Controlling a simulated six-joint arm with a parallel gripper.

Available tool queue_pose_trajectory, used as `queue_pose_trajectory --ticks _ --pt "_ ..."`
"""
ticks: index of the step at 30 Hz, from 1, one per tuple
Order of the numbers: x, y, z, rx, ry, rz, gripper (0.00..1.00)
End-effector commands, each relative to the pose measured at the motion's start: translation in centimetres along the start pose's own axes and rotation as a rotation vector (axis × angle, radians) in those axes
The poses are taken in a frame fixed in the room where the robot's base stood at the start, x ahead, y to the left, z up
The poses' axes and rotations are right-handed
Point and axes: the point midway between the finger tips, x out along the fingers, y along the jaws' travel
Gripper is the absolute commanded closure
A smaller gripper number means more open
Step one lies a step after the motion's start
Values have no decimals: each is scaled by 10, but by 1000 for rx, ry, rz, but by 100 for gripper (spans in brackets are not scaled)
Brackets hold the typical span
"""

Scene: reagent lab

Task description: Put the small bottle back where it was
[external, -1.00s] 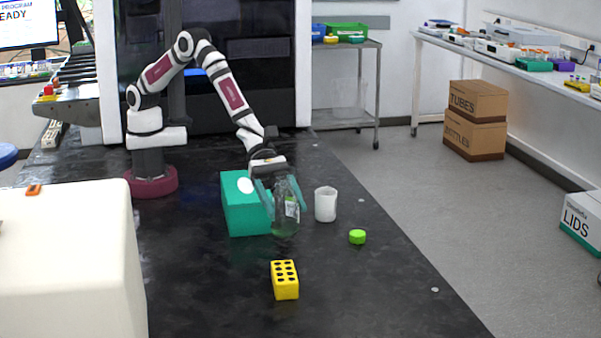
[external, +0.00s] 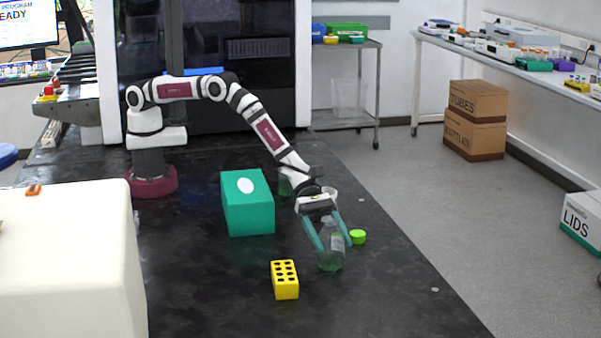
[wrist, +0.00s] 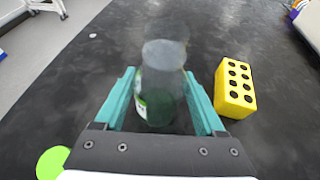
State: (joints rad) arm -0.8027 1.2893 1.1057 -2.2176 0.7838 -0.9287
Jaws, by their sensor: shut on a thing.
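My gripper (external: 334,246) is shut on a clear, green-tinted bottle (external: 331,259) with a pale label, held roughly upright between the teal fingers. In the wrist view the bottle (wrist: 160,92) sits between the two fingers (wrist: 160,76). It is over the table right of the yellow block; I cannot tell whether its base touches the table. A second greenish bottle (external: 285,186) stands farther back, beside the teal box and partly hidden by the box and my arm. I cannot judge the two bottles' sizes against each other.
A teal box (external: 248,212) stands left of my gripper. A yellow block with holes (external: 285,281) is in front. A white beaker (external: 330,191) is partly hidden behind my wrist. The black table (external: 390,300) is clear at front right.

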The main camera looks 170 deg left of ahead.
Motion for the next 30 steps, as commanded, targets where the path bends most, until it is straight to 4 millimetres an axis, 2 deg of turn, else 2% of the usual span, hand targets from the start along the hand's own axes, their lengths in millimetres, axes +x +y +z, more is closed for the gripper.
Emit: queue_pose_trajectory --ticks 5,6,10,17,20,23,30 --pt "1 0 -2 0 0 0 100" --pt "1 0 -3 0 0 0 25" --pt "1 0 -2 0 0 0 1" --pt "1 0 -2 0 0 0 0" --pt "-5 0 1 -1 1 0 0" --pt "-24 1 1 -2 1 1 0" --pt "-88 1 1 -1 0 2 0"
